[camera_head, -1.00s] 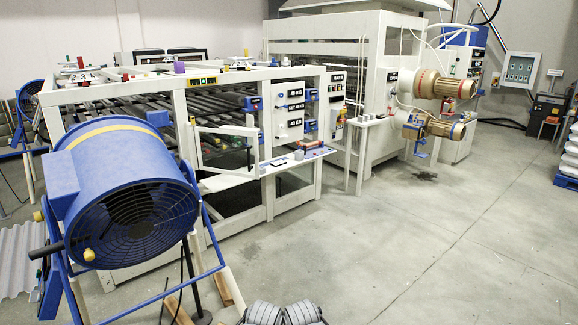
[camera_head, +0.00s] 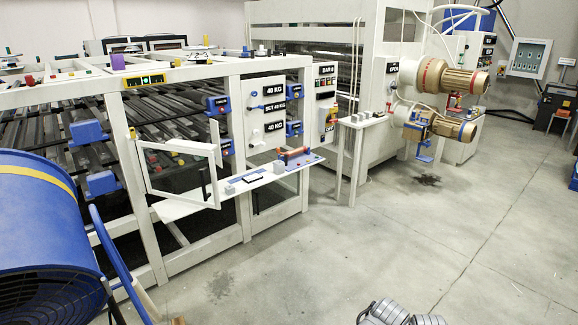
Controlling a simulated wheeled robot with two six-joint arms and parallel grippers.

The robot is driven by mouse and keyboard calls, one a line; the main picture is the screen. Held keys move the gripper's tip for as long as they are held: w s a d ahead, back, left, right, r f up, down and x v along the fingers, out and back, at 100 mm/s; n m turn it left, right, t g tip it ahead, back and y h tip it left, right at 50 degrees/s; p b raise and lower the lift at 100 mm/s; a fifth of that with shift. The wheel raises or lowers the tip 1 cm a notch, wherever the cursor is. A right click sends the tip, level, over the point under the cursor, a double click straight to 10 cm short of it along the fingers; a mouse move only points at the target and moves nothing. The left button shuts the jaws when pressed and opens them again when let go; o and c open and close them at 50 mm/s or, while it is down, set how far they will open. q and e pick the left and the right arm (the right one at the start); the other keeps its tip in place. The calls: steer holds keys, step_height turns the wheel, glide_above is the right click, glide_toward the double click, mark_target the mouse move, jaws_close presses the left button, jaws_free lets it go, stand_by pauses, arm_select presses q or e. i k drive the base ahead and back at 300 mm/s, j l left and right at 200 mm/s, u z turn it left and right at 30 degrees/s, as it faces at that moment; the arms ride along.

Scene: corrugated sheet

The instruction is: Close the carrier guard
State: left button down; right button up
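What looks like the carrier guard is a small white-framed clear panel (camera_head: 216,163) on the front of the white machine frame, left of centre in the head view. It stands swung out at an angle from its opening, above a narrow white shelf (camera_head: 240,183). Its left side is by a white post with a small yellow part (camera_head: 132,132). Dark rollers and coloured items show through and behind it. Neither of my grippers is in view. Grey rounded parts at the bottom edge seem to be mine, with no fingers visible.
A large blue fan (camera_head: 40,235) stands close at the left, with its blue stand beside the frame. Small blocks and an orange-and-blue item (camera_head: 296,157) lie on the shelf. Motors (camera_head: 462,80) stick out at the right. The grey floor (camera_head: 400,230) in front is clear.

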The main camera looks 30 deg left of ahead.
mark_target(205, 149)
steer(key=i+l+u, duration=0.15)
steer(key=i+u, duration=0.15)
steer(key=i, duration=0.55)
steer(key=i+j+u, duration=0.1)
steer(key=i+u, duration=0.9)
steer(key=u, duration=0.15)
